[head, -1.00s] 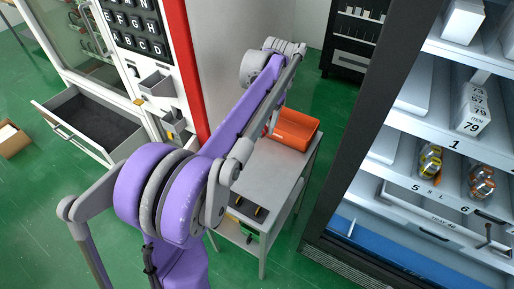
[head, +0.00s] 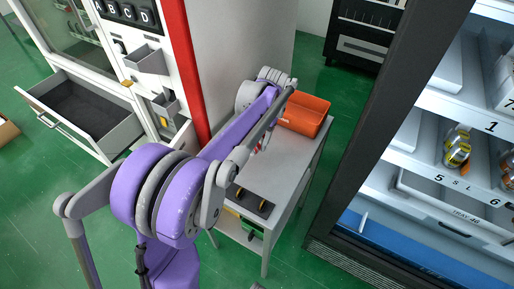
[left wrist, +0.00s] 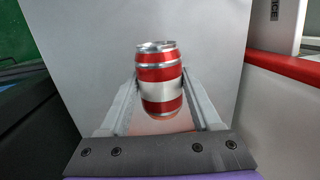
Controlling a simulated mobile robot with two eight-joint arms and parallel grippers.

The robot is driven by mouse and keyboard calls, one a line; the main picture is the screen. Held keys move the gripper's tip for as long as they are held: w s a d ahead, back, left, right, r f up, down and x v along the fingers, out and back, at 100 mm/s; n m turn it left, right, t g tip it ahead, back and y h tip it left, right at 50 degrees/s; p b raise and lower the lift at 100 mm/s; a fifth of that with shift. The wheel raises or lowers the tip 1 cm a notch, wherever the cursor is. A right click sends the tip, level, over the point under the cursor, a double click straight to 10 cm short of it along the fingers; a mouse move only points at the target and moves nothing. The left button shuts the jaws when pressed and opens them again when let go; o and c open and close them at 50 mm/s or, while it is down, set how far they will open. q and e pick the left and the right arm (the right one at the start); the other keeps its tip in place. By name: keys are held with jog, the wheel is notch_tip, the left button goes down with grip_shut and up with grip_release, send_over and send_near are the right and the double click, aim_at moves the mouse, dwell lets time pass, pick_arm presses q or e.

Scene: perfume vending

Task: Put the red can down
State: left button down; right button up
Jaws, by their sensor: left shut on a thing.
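The red can (left wrist: 160,78), with red and white bands and a silver lid, sits upright in the left wrist view. My left gripper (left wrist: 160,95) is shut on its sides. In the head view my purple left arm reaches over a small grey table (head: 277,178), and its forearm hides most of the gripper and can. I cannot tell how far the can is from the table top. My right gripper is not in view.
A dark-framed cabinet with shelves (head: 455,185) is close on the right. An open drawer (head: 85,112) juts out at left.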

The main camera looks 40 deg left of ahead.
aim_at(256, 147)
pick_arm(q)
jog(key=shift+f, duration=2.1)
jog(key=shift+c, duration=0.4)
grip_release()
jog(key=shift+f, duration=0.1)
jog(key=shift+r, duration=0.3)
jog(key=r, duration=0.3)
jog(key=w+d+r, duration=0.1)
jog(key=r, duration=0.3)
jog(key=r+p, duration=0.1)
jog(key=r, duration=0.3)
jog(key=shift+w+d+r, duration=0.25)
jog(key=shift+d, duration=0.05)
